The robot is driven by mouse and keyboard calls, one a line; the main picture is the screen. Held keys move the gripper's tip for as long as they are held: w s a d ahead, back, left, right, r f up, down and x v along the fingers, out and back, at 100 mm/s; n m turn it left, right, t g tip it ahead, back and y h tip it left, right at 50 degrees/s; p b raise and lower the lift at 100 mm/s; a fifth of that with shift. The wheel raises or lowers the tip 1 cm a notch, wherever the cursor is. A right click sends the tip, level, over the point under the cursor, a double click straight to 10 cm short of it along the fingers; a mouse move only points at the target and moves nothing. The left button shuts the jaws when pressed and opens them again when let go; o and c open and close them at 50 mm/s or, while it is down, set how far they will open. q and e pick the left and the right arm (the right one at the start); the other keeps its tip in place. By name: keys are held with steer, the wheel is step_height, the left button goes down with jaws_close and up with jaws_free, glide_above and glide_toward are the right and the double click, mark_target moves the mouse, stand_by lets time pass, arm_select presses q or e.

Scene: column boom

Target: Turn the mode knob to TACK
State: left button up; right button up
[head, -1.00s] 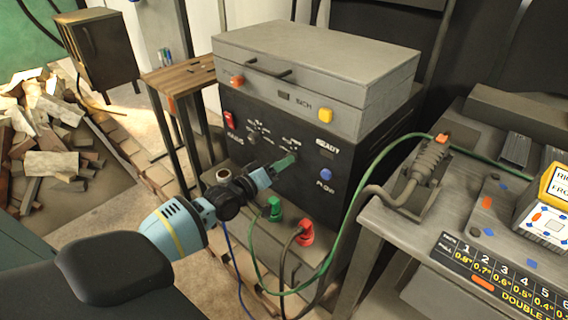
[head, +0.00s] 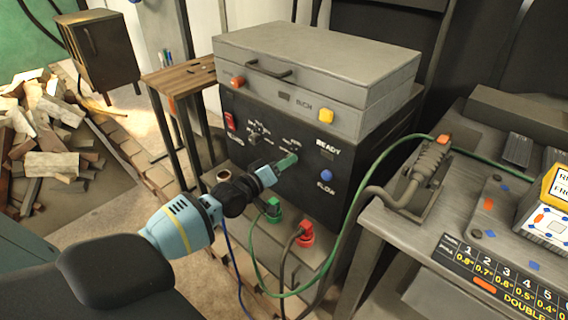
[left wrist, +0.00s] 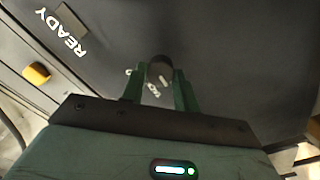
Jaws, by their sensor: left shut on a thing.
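The mode knob (left wrist: 160,72) is a dark round knob on the black front panel of the welder (head: 310,185). It shows in the left wrist view between my gripper's green fingers. My left gripper (head: 286,163) reaches the panel from the front and is shut on the knob; in the left wrist view its fingers (left wrist: 160,88) sit on either side of it. Small white markings lie around the knob, partly hidden and too small to read, so I cannot tell which mode it points at. In the head view my gripper covers the knob. My right gripper is not in view.
The panel also carries a red switch (head: 231,121), a second dark knob (head: 256,136) and a blue button (head: 326,175). Green (head: 273,208) and red (head: 305,233) plugs with cables sit below. A grey bench (head: 400,240) stands at the right, a green cable (head: 345,225) crossing before it.

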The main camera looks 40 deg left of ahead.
arm_select(q)
steer(key=shift+m, duration=0.3)
steer(key=m+p, duration=0.3)
steer(key=m, duration=0.4)
steer(key=shift+d+m, duration=0.1)
steer(key=shift+m, duration=0.3)
stand_by(0.4)
steer(key=o, duration=1)
